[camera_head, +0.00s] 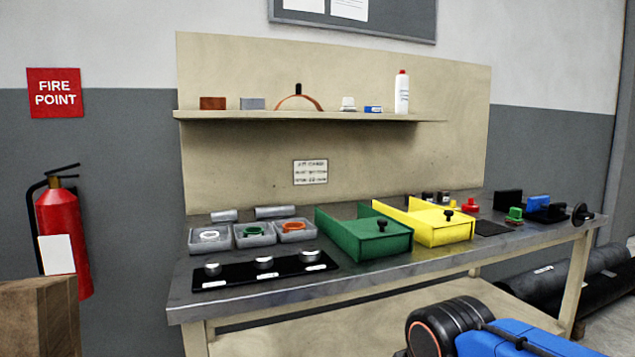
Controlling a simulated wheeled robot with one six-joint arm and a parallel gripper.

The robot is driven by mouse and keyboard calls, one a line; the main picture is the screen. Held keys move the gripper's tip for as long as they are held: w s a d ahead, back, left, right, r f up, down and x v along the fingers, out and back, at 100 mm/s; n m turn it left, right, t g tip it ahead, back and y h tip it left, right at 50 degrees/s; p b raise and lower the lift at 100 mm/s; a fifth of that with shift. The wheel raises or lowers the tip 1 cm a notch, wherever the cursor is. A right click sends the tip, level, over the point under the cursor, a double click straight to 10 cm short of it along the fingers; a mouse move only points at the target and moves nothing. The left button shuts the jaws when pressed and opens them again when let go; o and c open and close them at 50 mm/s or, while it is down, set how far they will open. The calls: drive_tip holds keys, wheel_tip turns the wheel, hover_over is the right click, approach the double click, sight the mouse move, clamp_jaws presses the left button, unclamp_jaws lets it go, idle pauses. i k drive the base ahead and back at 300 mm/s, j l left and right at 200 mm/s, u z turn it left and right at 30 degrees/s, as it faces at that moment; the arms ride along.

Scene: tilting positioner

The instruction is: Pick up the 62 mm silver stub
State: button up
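Three short silver stubs stand in a row on a black labelled rack (240,279) at the bench's left front: left (213,269), middle (264,262) and right (308,256). Two silver cylinders lie on their sides behind the small bins, one at left (224,216) and a longer-looking one at right (270,212). The labels are too small to read, so I cannot tell which piece is 62 mm. A blue and black part of my arm shows at the lower right. My gripper is out of view.
The metal workbench (185,308) also carries three small grey bins (248,241) with rings, a green tray (380,245), a yellow tray (445,233) and several small parts at right. A shelf (300,115) holds items above. A wooden crate (40,310) stands at lower left.

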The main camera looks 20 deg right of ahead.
sight(443, 196)
drive_tip(key=l, duration=0.7)
drive_tip(key=l+u, duration=0.15)
drive_tip(key=l, duration=0.55)
drive_tip(key=k+l, duration=0.1)
drive_tip(key=l, duration=0.6)
drive_tip(key=k+l+u, duration=0.1)
drive_tip(key=l, duration=1.3)
drive_tip(key=k+l+u, duration=0.15)
drive_tip(key=l, duration=0.5)
drive_tip(key=k+l, duration=0.15)
drive_tip(key=l, duration=0.55)
drive_tip(key=k+l+u, duration=0.1)
drive_tip(key=l, duration=0.55)
drive_tip(key=z, duration=0.15)
